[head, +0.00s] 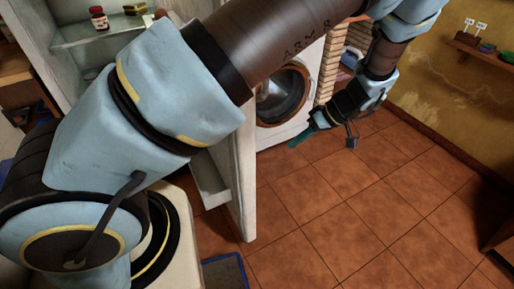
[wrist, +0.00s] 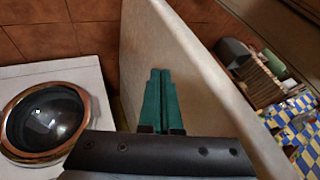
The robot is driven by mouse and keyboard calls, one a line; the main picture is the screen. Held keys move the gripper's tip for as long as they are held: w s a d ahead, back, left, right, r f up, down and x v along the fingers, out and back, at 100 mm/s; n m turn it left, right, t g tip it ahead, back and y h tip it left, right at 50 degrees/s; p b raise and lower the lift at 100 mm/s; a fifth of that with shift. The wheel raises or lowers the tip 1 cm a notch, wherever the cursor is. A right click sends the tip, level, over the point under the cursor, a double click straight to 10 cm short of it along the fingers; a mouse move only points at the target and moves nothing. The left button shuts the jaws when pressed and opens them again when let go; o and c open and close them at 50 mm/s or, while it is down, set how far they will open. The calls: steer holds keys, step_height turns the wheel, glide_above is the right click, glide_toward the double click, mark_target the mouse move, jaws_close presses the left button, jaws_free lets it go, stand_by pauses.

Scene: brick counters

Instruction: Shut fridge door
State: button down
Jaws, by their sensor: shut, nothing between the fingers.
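The fridge (head: 85,50) stands open at the upper left of the head view, with its lit shelves showing. Its pale door (head: 243,185) stands out into the room, seen nearly edge-on, with a door shelf on its left, inner side. My arm hides much of the fridge and the door's upper part. My gripper (head: 298,140) is right of the door, on its outer side, with its teal fingers pointing left. In the wrist view the fingers (wrist: 158,100) are together and empty, in front of the pale door panel (wrist: 190,65). I cannot tell whether they touch it.
A washing machine (head: 301,108) with a round door stands behind the fridge door; it also shows in the wrist view (wrist: 88,82). The tiled floor (head: 340,220) right of the door is clear. A wall shelf (head: 470,44) with small pots is at the upper right.

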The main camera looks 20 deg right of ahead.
steer(key=w+a+f+p, duration=0.3)
steer(key=a+f+p, duration=0.1)
steer(key=a+f, duration=0.4)
steer(key=shift+a, duration=0.45)
